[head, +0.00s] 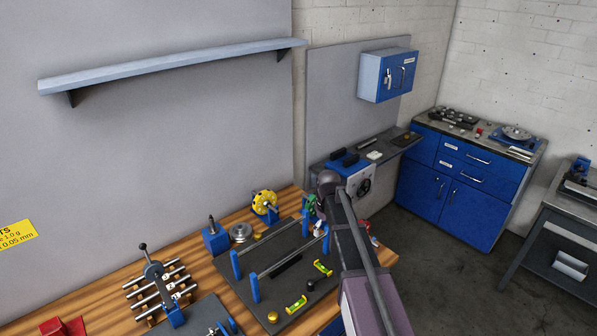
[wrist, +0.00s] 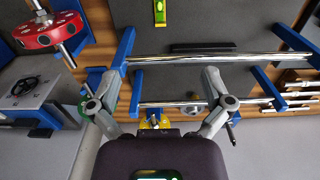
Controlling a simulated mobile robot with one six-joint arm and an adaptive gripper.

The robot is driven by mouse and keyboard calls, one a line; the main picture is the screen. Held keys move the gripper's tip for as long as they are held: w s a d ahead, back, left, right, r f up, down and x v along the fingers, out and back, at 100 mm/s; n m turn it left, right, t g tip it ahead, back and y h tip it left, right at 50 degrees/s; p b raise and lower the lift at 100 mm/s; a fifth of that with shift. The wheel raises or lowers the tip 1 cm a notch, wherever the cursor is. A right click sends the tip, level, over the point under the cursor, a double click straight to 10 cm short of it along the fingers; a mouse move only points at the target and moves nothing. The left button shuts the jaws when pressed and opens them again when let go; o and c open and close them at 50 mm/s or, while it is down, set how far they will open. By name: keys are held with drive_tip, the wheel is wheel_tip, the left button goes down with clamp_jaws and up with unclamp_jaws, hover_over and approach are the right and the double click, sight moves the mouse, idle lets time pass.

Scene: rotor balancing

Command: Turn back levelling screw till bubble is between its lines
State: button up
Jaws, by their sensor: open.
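A yellow-green spirit level (head: 323,267) lies on the dark base plate (head: 240,285); a second one (head: 297,304) lies nearer the front. One level also shows at the top of the wrist view (wrist: 160,12). The bubbles are too small to read against their lines. A brass knob (head: 272,317) sits at the plate's front corner and another (head: 257,236) at its back; I cannot tell which is the levelling screw. My gripper (wrist: 160,75) is open and empty, above the rails. In the head view my arm hides it.
Steel rails (wrist: 220,59) on blue posts (head: 254,289) rise from the plate. A yellow wheel (head: 264,202) stands behind, and a red disc (wrist: 48,31) shows in the wrist view. A rack of steel shafts (head: 158,287) stands at left. A blue cabinet (head: 465,175) stands beyond clear floor.

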drive_tip(key=s+f+m+b, duration=0.3)
drive_tip(key=s+f+b, duration=0.1)
drive_tip(key=s, duration=0.6)
drive_tip(key=s+d+f+m+b, duration=0.1)
drive_tip(key=s+f+m+b, duration=0.3)
drive_tip(key=s, duration=0.6)
drive_tip(key=shift+s+d+f, duration=0.15)
drive_tip(key=shift+s, duration=0.1)
